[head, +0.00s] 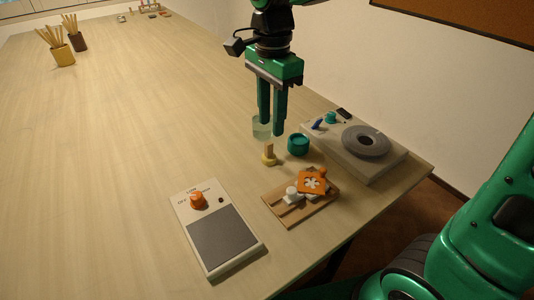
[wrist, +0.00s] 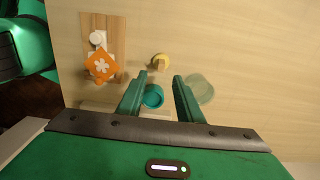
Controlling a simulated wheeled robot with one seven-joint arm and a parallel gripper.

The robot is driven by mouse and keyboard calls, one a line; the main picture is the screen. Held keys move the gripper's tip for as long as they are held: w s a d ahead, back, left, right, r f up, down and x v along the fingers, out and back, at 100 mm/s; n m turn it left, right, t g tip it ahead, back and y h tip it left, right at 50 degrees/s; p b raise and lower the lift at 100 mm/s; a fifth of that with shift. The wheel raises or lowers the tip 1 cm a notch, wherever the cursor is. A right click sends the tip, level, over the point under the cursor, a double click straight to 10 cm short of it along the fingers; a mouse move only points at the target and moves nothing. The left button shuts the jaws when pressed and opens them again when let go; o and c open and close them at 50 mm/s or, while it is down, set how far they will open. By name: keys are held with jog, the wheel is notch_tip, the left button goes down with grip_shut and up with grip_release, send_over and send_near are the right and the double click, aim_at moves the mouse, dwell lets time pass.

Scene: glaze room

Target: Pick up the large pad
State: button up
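I cannot tell for sure which thing is the large pad. An orange square with a white flower mark (head: 313,183) lies tilted over white pieces on a wooden board (head: 290,212). A flat dark grey square (head: 222,240) is set in a control box with an orange knob. My gripper (head: 271,132) is open and empty, pointing down above the table. Its fingers (wrist: 160,78) show a clear gap in the wrist view.
A teal round jar (head: 298,145) and a translucent cup (head: 261,128) stand close to my fingers. A grey slab (head: 393,160) with a dark ring (head: 366,141) lies at the right table edge. Yellow and brown cups of sticks stand far left. The table's left and middle are clear.

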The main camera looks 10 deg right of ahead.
aim_at(269, 143)
notch_tip(269, 143, down, 3)
jog(key=shift+r, duration=0.1)
jog(key=shift+a+f, duration=0.2)
jog(key=shift+f, duration=2.55)
grip_shut()
